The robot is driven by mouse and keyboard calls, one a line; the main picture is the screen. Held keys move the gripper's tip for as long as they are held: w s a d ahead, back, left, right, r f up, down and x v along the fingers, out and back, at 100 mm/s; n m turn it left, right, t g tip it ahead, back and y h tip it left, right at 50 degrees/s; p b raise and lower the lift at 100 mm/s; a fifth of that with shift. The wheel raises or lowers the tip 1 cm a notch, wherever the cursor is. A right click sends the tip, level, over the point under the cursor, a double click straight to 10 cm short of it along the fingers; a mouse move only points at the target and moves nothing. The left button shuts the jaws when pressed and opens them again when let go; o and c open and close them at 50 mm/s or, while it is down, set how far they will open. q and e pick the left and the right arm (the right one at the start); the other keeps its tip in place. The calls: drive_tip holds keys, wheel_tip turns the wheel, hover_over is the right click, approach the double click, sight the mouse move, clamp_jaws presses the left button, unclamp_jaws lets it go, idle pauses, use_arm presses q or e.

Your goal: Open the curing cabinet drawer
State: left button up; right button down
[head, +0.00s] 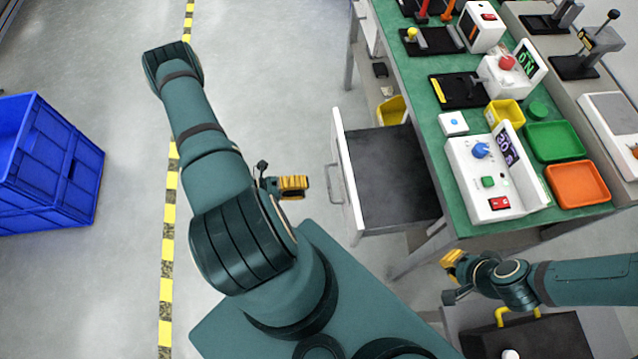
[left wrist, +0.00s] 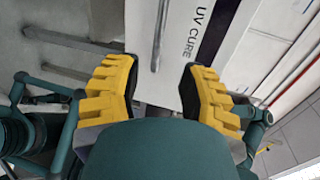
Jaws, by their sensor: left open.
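The curing cabinet drawer (head: 392,178) stands pulled out from the left side of the green table, its dark inside visible and empty. Its white front (head: 349,180) faces left and carries a bar handle (head: 337,172). In the left wrist view the white front (left wrist: 228,50) shows the words UV CURE, and the handle (left wrist: 161,38) appears beyond the fingers. My left gripper (head: 294,187) is open and empty, left of the handle and apart from it. Its yellow fingers also show in the left wrist view (left wrist: 163,88). My right gripper (head: 452,265) is near the table's front edge; its jaw opening is unclear.
The green table (head: 437,135) holds a white control box (head: 480,180), green (head: 553,142) and orange (head: 578,184) trays and several fixtures. A blue crate (head: 45,165) stands on the floor at left. The floor between the crate and drawer is clear beside my left arm.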

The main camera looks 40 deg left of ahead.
use_arm(q)
drive_tip(key=shift+v, duration=1.25)
drive_tip(key=shift+s+a, duration=0.1)
use_arm(e)
drive_tip(key=shift+s+a, duration=0.1)
